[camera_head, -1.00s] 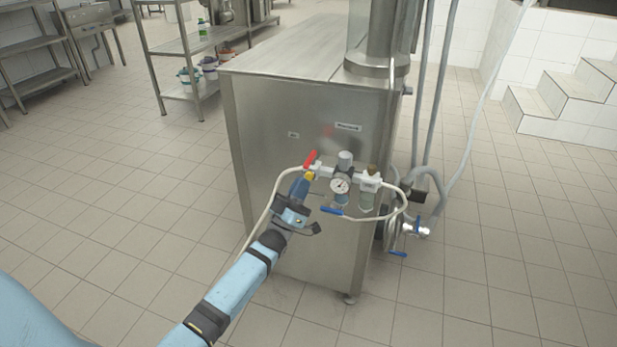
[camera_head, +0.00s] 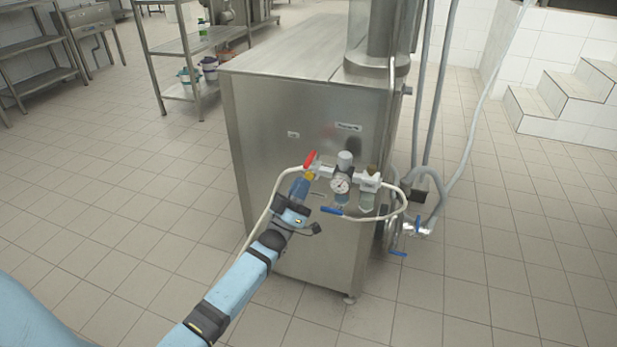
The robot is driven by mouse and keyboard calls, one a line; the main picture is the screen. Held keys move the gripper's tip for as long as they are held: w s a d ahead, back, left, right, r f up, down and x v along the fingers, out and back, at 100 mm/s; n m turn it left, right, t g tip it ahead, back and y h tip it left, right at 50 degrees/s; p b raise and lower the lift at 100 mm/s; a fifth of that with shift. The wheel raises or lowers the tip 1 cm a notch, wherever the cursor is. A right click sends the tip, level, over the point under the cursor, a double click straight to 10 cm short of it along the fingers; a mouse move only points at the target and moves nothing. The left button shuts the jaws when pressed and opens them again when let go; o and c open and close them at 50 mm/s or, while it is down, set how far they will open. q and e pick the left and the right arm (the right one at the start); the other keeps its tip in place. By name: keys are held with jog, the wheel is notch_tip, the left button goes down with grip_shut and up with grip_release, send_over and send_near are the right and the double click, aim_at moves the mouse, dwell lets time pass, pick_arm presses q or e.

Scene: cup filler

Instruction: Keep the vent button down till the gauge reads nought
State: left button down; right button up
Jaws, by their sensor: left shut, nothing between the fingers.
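The round white gauge (camera_head: 340,186) sits on the air unit on the front of the steel machine. Its needle is too small to read. A small yellow part (camera_head: 309,176), which may be the vent button, shows just below the red lever (camera_head: 310,160), left of the gauge. My left gripper (camera_head: 305,182) is shut and empty, with its tip at the yellow part; I cannot tell whether it touches or presses it. The gripper's tip partly hides that spot. My right gripper is out of view.
The steel machine (camera_head: 300,130) stands on a tiled floor. A pale hose (camera_head: 268,205) loops down beside my left arm. A blue lever (camera_head: 332,211) sits below the gauge, and a valve with hoses (camera_head: 415,228) is at the right. Open floor lies left and right.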

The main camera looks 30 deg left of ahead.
pick_arm(q)
jog(key=shift+w+a, duration=0.1)
jog(key=shift+w, duration=0.3)
jog(key=shift+w+a+b, duration=0.1)
jog(key=shift+w+b, duration=0.2)
jog(key=shift+w, duration=0.15)
dwell(0.7)
dwell(3.5)
jog(key=shift+s+d+p, duration=0.2)
jog(key=shift+s+p, duration=0.3)
jog(key=shift+s, duration=0.35)
jog(key=s+p, duration=0.1)
jog(key=s, duration=0.1)
jog(key=s+d+p, duration=0.1)
jog(key=s, duration=0.2)
jog(key=shift+d+p, duration=0.1)
jog(key=shift+p, duration=0.25)
